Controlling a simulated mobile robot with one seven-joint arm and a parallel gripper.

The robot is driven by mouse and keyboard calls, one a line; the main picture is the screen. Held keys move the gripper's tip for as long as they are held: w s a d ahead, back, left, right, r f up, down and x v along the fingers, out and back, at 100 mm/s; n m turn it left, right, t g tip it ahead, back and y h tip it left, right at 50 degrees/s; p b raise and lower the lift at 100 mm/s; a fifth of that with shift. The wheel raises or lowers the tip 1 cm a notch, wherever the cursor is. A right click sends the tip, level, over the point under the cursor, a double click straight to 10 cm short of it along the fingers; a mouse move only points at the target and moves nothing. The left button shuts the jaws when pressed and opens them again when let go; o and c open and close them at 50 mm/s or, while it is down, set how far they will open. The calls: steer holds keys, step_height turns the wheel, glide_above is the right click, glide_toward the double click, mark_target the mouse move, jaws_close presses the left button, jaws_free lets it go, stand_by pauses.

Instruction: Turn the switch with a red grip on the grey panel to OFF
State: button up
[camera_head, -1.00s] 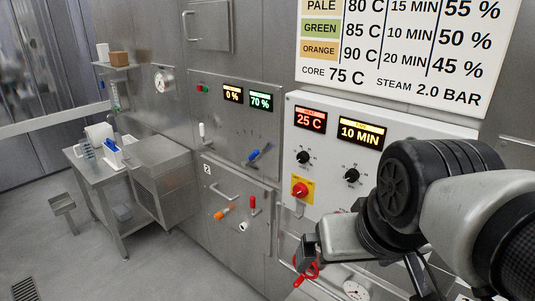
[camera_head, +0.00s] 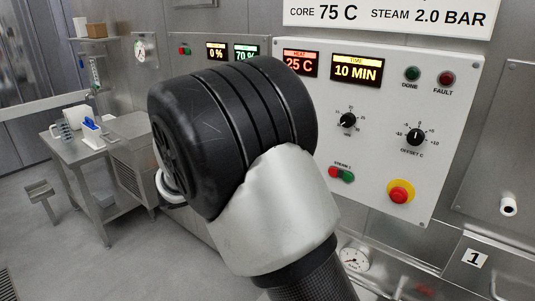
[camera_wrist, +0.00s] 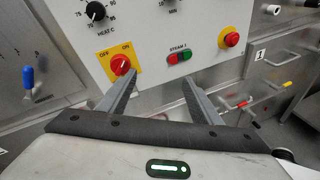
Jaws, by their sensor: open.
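The red-grip switch (camera_wrist: 120,65) sits on a yellow plate with OFF at the upper left and ON at the upper right. Its pale mark seems to lean towards ON. The plate is on the light grey panel (camera_wrist: 147,63), which also shows in the head view (camera_head: 384,205). My gripper (camera_wrist: 160,80) is open and empty. In the wrist view its left fingertip appears just below and right of the switch, with the switch outside the jaws. I cannot tell whether they touch. In the head view my arm hides the switch and gripper.
The green and red STEAM buttons (camera_wrist: 179,57) lie ahead of the right finger. A red button on a yellow disc (camera_wrist: 231,40) is farther right. A blue-handled lever (camera_wrist: 28,79) is on the steel wall to the left. A dial (camera_head: 348,120) and gauge (camera_head: 354,259) are nearby.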

steer(key=w+a+f+n+t+b, duration=0.1)
steer(key=w+a+f+n+t, duration=0.25)
steer(key=a, duration=0.35)
steer(key=b+x, duration=0.2)
steer(key=x, duration=1.5)
steer(key=shift+w+a+r, duration=0.15)
steer(key=shift+r, duration=0.55)
steer(key=shift+n, duration=0.25)
steer(key=c, duration=1.1)
steer(key=shift+o, duration=0.2)
